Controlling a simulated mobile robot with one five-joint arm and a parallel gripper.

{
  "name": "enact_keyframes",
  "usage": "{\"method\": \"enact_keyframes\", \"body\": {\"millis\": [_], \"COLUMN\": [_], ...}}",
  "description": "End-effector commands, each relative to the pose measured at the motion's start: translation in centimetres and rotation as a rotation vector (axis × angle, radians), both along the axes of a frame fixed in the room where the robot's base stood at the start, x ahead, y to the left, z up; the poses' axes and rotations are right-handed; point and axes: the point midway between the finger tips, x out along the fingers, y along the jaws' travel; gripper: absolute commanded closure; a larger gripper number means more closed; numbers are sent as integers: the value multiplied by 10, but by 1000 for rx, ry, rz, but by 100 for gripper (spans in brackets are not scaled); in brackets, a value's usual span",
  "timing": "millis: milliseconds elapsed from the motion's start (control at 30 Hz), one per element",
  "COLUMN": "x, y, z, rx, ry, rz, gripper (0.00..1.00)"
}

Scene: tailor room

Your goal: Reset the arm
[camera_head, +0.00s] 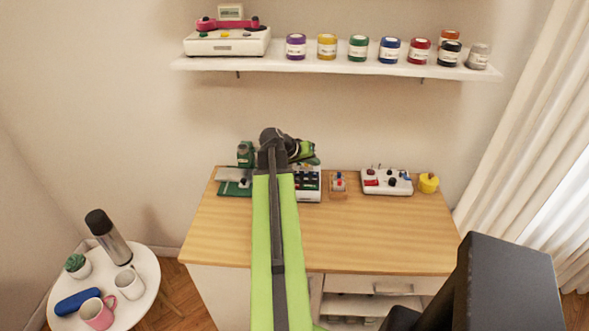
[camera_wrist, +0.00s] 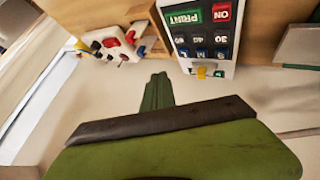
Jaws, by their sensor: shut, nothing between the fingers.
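My green and dark arm reaches up the middle of the head view over the wooden table (camera_head: 225,230). Its end, my gripper (camera_head: 306,150), is above the back of the table, near the keypad machine (camera_head: 308,190). In the wrist view my gripper (camera_wrist: 158,80) is a narrow green piece pointing up the picture, with its fingers shut and nothing held. The keypad machine (camera_wrist: 205,35) shows upside down there, beyond the fingertips, with a green PRINT key and a red ON key. My arm partly hides the machines behind it in the head view.
A white box with knobs (camera_head: 387,182) and a yellow item (camera_head: 428,183) stand at the table's back right; a green machine (camera_head: 245,155) stands back left. A shelf (camera_head: 340,66) with jars hangs above. A round side table (camera_head: 145,285) is left. The table's front right is clear.

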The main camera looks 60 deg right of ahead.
Motion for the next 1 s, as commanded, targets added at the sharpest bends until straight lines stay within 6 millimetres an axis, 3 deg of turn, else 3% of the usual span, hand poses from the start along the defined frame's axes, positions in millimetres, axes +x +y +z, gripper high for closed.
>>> {"method": "enact_keyframes", "body": {"millis": [167,267,367,467,600,700,833,1000], "x": [1,23,81,157,248,299,347,373], "y": [0,8,32,77,161,232,336,482], "z": [0,0,0,0,-7,-16,-29,-48], "rx": [0,0,1,1,38,91,187,358], "ry": [0,0,0,-2,-31,-47,-52,-27], "rz": [2,35,125,252,420,533,683,887], "gripper": [100,100,100,100,100,100,100,100]}}
